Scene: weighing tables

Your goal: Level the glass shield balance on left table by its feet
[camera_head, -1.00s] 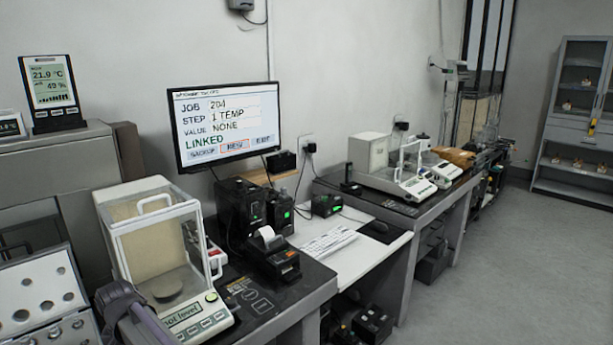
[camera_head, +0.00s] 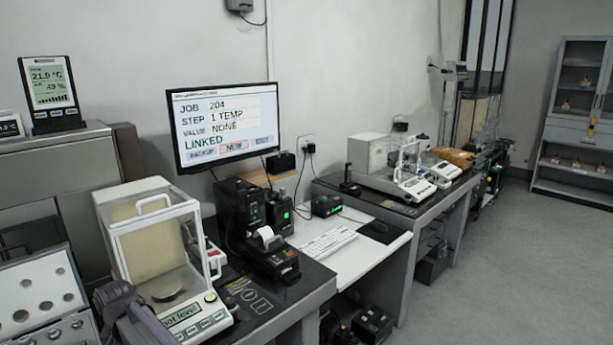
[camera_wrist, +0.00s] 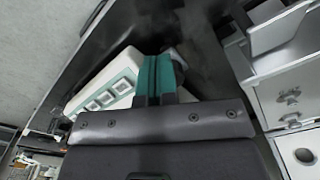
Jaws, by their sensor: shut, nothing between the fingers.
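The glass shield balance (camera_head: 122,245) stands on the left table (camera_head: 290,290), with clear panes, a white handle on top and a round pan inside. Its front display (camera_head: 184,313) reads "not level", partly cut off by my arm. A small round green-ringed spot (camera_head: 210,297) shows on its front right corner. In the wrist view, my gripper (camera_wrist: 160,62) is shut and empty, its teal fingertips beside the balance's white front panel (camera_wrist: 105,92) with its row of keys. I cannot tell whether they touch it. The balance's feet are hidden.
A weight case (camera_head: 45,290) lies open at the left, close to my arm. A printer (camera_head: 270,258) and black boxes stand right of the balance. Another balance (camera_head: 400,175) stands on the far table. The floor at right is clear.

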